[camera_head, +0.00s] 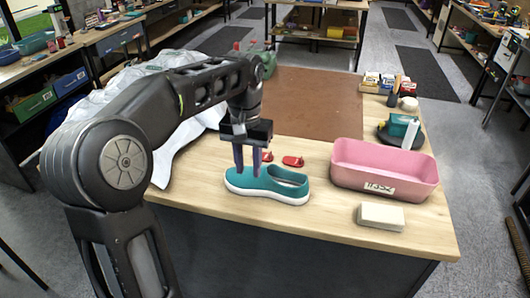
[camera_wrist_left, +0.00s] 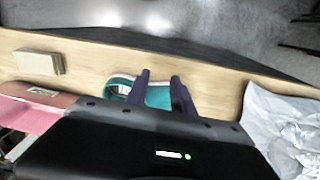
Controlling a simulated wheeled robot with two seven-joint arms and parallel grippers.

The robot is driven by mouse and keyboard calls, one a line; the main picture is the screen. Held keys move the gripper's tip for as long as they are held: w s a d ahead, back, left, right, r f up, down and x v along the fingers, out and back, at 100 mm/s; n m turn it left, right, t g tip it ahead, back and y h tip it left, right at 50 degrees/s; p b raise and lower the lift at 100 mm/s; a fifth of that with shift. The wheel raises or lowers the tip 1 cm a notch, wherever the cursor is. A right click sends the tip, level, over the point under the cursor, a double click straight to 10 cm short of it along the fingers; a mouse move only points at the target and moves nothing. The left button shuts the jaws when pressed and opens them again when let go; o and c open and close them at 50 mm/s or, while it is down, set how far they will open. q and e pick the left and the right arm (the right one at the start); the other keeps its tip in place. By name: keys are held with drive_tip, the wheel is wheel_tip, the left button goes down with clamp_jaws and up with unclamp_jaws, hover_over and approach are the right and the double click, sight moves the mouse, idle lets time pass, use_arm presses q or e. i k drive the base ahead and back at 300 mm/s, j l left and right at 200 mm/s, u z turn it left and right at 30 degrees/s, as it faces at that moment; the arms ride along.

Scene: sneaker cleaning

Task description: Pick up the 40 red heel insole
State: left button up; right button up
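A red insole piece (camera_head: 293,161) lies on the wooden table behind the teal sneaker (camera_head: 262,184). A second red piece (camera_head: 266,156) lies just left of it, partly hidden by my gripper. I cannot read a size on either. My left gripper (camera_head: 247,166) points down over the toe half of the sneaker, its two dark fingers apart with nothing seen between them in the head view. In the left wrist view the fingers stand apart in front of the teal sneaker (camera_wrist_left: 158,97); no red piece shows there. My right gripper is not in view.
A pink bin (camera_head: 385,172) with a label stands to the right, with a pale block (camera_head: 381,216) in front of it. Crumpled white sheeting (camera_head: 185,128) covers the left side. A brown mat (camera_head: 318,105) lies behind. Small bottles and boxes stand at the back right.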

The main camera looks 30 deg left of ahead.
sight(267, 157)
drive_tip(key=i+j, duration=0.2)
drive_tip(key=i, duration=0.2)
drive_tip(key=i+j, duration=0.2)
drive_tip(key=i, duration=0.25)
